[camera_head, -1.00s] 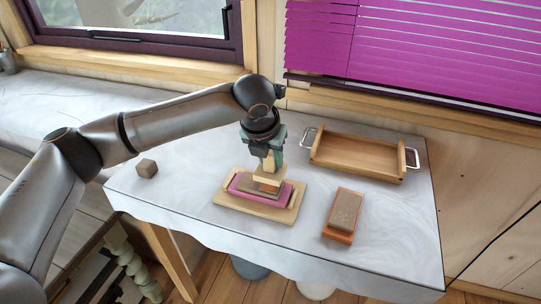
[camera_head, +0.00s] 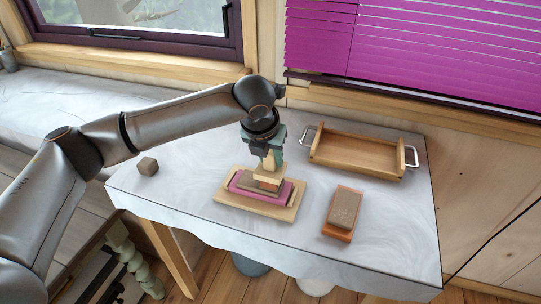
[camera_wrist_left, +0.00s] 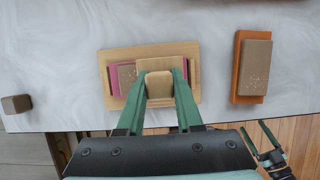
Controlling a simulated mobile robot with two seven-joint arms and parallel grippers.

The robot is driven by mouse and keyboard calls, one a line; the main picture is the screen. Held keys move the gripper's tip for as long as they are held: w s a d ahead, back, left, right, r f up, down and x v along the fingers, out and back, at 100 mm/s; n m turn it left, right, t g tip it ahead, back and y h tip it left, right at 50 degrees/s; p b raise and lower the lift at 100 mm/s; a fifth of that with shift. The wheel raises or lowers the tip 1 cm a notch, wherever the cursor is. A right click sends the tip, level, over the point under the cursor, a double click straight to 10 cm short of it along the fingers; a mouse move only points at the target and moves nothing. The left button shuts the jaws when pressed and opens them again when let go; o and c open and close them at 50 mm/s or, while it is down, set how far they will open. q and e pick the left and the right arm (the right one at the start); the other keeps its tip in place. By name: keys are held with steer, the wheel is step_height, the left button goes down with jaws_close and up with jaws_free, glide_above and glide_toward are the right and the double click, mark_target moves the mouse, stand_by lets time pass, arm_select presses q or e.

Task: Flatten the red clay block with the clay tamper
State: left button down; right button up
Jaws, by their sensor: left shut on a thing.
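My left gripper (camera_head: 268,160) is shut on the wooden handle of the clay tamper (camera_head: 267,172), upright over the wooden board (camera_head: 291,211). The tamper's handle top also shows between the fingers in the left wrist view (camera_wrist_left: 159,84). An orange-red layer (camera_head: 266,184), which looks like the red clay block, shows just under the tamper; whether they touch is unclear. Beneath it lie a brown slab (camera_head: 247,185) and a pink slab (camera_head: 237,188) on the board. The tamper hides most of the clay in the left wrist view. What seems to be my right gripper (camera_wrist_left: 266,138) is low beside the table.
A brown speckled block (camera_head: 344,208) lies on an orange base (camera_head: 337,235) to the right. An empty wooden tray (camera_head: 355,154) with metal handles stands at the back right. A small brown cube (camera_head: 148,166) sits at the left. The white tabletop between them is clear.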

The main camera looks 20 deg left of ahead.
arm_select(q)
steer(key=shift+s+f+p, duration=0.1)
steer(key=shift+f+p, duration=0.35)
steer(key=shift+p, duration=0.55)
stand_by(1.4)
steer(key=shift+f, duration=0.75)
stand_by(3.3)
steer(key=shift+r, duration=0.15)
steer(key=shift+r, duration=4)
